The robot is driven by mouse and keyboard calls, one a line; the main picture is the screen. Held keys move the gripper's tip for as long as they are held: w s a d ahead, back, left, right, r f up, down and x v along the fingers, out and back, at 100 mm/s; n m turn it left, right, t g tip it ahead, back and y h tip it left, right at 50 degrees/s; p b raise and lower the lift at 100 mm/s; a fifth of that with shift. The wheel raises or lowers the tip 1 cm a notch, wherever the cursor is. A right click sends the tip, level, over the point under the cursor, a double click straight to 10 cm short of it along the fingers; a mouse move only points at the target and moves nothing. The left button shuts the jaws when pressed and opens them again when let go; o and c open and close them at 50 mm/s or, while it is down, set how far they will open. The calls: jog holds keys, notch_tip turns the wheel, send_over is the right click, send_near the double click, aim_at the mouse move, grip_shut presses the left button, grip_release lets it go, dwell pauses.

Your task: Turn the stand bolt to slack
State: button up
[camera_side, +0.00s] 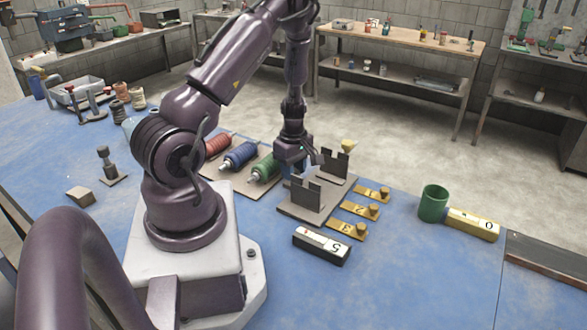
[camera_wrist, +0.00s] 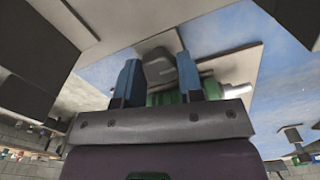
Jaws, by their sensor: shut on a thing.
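The stand (camera_side: 297,208) is a flat plate with two notched dark grey uprights. My gripper (camera_side: 290,168) points down at the stand's back left side, beside the green coil. In the wrist view its two blue fingers (camera_wrist: 158,82) stand on either side of a dark grey faceted piece (camera_wrist: 160,67), which looks like the head of the stand bolt. The fingers are shut on it. In the side view this piece is hidden by my gripper, so I cannot tell how far the bolt is turned.
A board with red (camera_side: 217,144), blue (camera_side: 240,155) and green (camera_side: 264,167) coils lies left of the stand. Brass tags (camera_side: 360,211) and a block marked 5 (camera_side: 321,246) lie in front and right. A green cup (camera_side: 433,204) stands farther right by a brass bar (camera_side: 471,224).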

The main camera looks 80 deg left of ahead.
jog(key=o, duration=0.9)
jog(key=shift+r, duration=0.15)
notch_tip(320, 180, up, 13)
jog(key=shift+f, duration=0.1)
